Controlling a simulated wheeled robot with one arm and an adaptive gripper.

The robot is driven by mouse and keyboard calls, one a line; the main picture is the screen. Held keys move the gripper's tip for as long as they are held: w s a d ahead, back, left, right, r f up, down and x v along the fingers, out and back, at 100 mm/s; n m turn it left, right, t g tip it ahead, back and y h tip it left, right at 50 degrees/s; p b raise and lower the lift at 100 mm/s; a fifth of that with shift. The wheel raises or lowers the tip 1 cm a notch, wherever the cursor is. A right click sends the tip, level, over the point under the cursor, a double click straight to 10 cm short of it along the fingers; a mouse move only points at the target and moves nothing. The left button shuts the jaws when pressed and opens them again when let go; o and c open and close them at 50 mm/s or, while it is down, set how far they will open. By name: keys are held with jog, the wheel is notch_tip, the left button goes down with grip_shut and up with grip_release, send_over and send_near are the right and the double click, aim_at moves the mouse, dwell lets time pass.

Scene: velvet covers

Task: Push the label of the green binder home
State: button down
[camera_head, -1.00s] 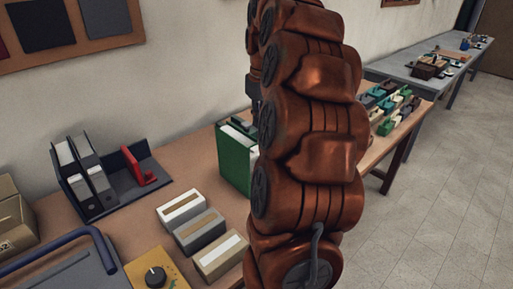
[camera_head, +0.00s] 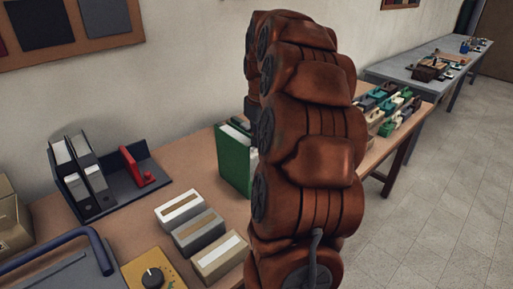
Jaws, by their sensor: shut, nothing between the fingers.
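The green binder (camera_head: 235,160) stands upright on the brown table, just left of my arm. Its left side and white top edge show, and my arm covers its right part. Its label cannot be seen from here. My copper-coloured arm rises through the middle of the picture and bends over at the top. Only a dark sliver of my arm's far end shows at its left edge, above the binder. My gripper's fingers are hidden behind the arm, so whether they touch the binder cannot be told.
Three label-fronted boxes (camera_head: 198,228) lie left of my arm. Grey binders (camera_head: 82,172) and a red part (camera_head: 136,166) stand in a dark rack behind. A yellow box with a knob (camera_head: 153,278) is in front. Several small coloured blocks (camera_head: 385,108) sit farther right.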

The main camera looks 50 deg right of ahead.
aim_at(257, 149)
jog(key=shift+s+f+b, duration=0.1)
jog(key=shift+f+b, duration=0.35)
jog(key=shift+f, duration=0.3)
notch_tip(257, 149, down, 3)
jog(key=shift+r+b, duration=0.15)
jog(key=shift+b, duration=0.5)
jog(key=shift+r, duration=0.1)
jog(key=s, duration=0.1)
jog(key=s+r, duration=0.1)
jog(key=shift+s+a+b, duration=0.15)
jog(key=shift+s+b, duration=0.2)
jog(key=shift+s, duration=0.05)
jog(key=shift+r, duration=0.15)
notch_tip(257, 149, up, 12)
jog(key=s, duration=0.1)
